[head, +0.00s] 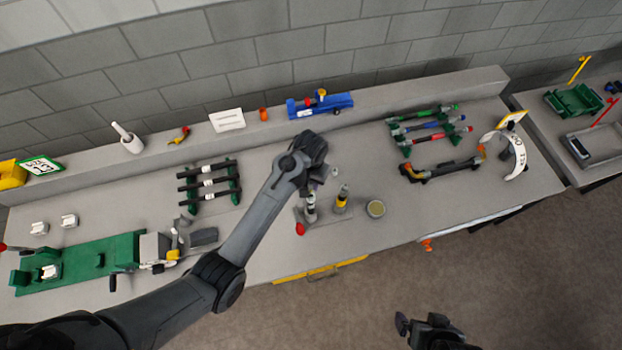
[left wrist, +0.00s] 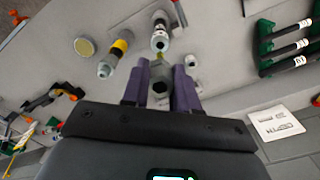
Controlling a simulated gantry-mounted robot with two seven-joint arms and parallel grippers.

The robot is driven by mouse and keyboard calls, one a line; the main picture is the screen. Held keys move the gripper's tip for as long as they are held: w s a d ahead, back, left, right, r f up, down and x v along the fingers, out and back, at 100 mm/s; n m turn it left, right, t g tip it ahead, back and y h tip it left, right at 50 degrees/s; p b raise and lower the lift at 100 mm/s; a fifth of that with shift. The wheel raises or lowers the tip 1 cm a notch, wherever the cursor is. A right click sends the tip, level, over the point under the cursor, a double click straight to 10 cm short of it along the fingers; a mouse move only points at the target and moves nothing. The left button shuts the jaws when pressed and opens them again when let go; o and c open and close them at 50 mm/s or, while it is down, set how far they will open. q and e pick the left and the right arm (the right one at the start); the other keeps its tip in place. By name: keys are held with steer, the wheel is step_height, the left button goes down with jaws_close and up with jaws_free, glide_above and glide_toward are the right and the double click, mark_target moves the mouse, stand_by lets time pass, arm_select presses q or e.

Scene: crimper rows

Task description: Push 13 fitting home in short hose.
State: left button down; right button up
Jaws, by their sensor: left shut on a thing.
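My left gripper (head: 318,170) is shut on a grey hex fitting (left wrist: 158,80), between its purple fingers in the left wrist view. The gripper hangs above the bench, just above an upright black piece with a white band (head: 310,204). In the left wrist view this piece (left wrist: 160,36) shows a grey, open-looking end, apart from the fitting. It looks like the short hose, but I cannot read its label. My right gripper (head: 428,328) is low at the bottom edge, away from the bench; its jaw opening is unclear.
A rack of black hoses (head: 208,183) lies left. A green fixture (head: 80,262) is at far left. Coloured tubes (head: 430,125) lie right.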

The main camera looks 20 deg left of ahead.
mark_target(311, 191)
arm_select(q)
steer(key=shift+f+b, duration=0.45)
steer(key=shift+f, duration=0.8)
steer(key=shift+r+p, duration=0.1)
steer(key=shift+p, duration=0.3)
stand_by(0.5)
steer(key=shift+p, duration=0.85)
stand_by(0.5)
steer(key=shift+f+b, duration=1.2)
steer(key=shift+f, duration=1.15)
steer(key=c, duration=0.8)
jaws_free()
steer(key=shift+r, duration=0.1)
